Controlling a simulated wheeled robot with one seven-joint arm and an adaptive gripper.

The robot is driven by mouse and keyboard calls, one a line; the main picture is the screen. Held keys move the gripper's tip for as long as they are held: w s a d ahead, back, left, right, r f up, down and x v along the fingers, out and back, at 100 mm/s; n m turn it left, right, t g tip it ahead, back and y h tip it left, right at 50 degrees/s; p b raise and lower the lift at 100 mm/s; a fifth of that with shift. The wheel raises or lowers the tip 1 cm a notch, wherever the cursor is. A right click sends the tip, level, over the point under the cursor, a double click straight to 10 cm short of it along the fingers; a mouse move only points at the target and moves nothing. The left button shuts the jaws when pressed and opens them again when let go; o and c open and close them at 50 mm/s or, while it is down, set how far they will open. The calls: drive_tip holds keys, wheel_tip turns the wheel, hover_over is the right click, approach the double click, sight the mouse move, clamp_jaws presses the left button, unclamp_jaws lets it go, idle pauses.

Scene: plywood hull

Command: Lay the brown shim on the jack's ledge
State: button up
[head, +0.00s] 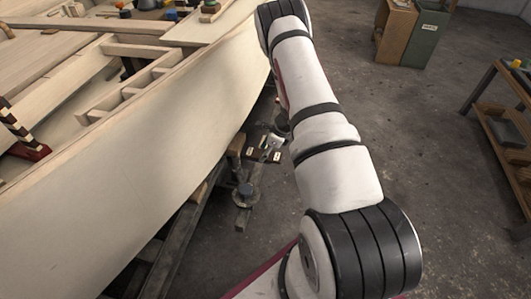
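My arm reaches up and away along the hull, and its far end bends out of sight at the top. A small grey metal part (271,143) by the hull's lower edge looks like the fingers of my gripper, partly hidden by my arm. Whether they are open or shut is too small to tell. Dark brown pieces with small pale labels (252,154) lie just below them. I cannot tell if one is the brown shim. A dark round-topped fitting (245,190) stands on a timber beside the hull. It may be part of the jack, and no ledge is clearly visible.
The pale plywood hull (130,165) fills the left, with open framing on top. Timbers (180,240) support it below. A wooden shelf unit (505,130) stands at the right, and a brown and green cabinet (410,35) at the back. The concrete floor between is clear.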

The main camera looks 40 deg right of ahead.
drive_tip(key=shift+f, duration=0.1)
drive_tip(key=o, duration=1.2)
drive_tip(key=shift+c, duration=0.2)
drive_tip(key=p+v, duration=0.4)
drive_tip(key=v, duration=0.8)
drive_tip(key=shift+s, duration=0.1)
